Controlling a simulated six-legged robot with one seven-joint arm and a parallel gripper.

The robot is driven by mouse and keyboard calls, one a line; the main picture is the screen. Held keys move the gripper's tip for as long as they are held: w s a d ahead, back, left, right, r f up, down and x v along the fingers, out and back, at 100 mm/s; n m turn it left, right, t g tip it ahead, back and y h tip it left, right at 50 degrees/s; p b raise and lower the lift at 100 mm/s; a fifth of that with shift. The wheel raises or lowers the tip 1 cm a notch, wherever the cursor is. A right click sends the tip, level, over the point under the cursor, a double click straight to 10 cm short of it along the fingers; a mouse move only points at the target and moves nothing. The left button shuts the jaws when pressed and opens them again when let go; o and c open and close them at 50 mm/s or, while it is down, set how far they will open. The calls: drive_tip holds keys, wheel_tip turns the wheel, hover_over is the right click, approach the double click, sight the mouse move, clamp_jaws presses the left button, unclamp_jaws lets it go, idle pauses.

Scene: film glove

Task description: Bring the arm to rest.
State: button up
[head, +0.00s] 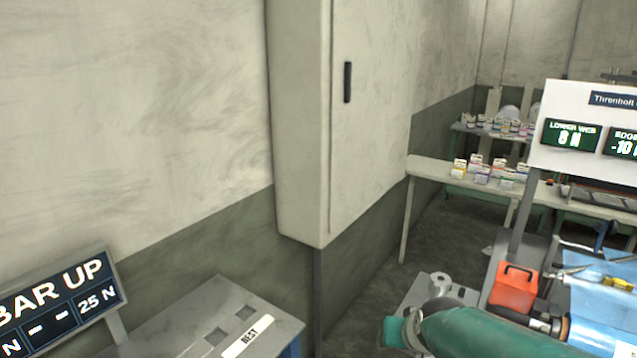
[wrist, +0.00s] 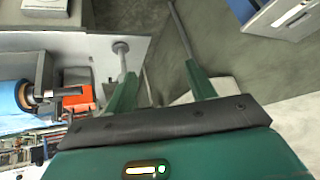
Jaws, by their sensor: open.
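My gripper (wrist: 156,72) shows in the wrist view as two green fingers spread apart on a dark bar. Nothing is held between them. My green arm (head: 480,334) crosses the bottom right of the head view, in front of a grey bench. I cannot make out the fingers in the head view.
A tall pale cabinet (head: 375,110) stands mid-view. A grey bench (head: 285,326) and a dark display (head: 62,300) are at lower left. A long table (head: 430,172) with small boxes stands behind.

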drive_tip(key=s+r, duration=0.3)
drive_tip(key=s, duration=0.4)
drive_tip(key=s+r+n+g, duration=0.1)
drive_tip(key=s+r, duration=0.3)
drive_tip(key=s, duration=0.4)
drive_tip(key=shift+s+r+h, duration=0.15)
drive_tip(key=shift+r+h, duration=0.15)
drive_tip(key=shift+a, duration=0.1)
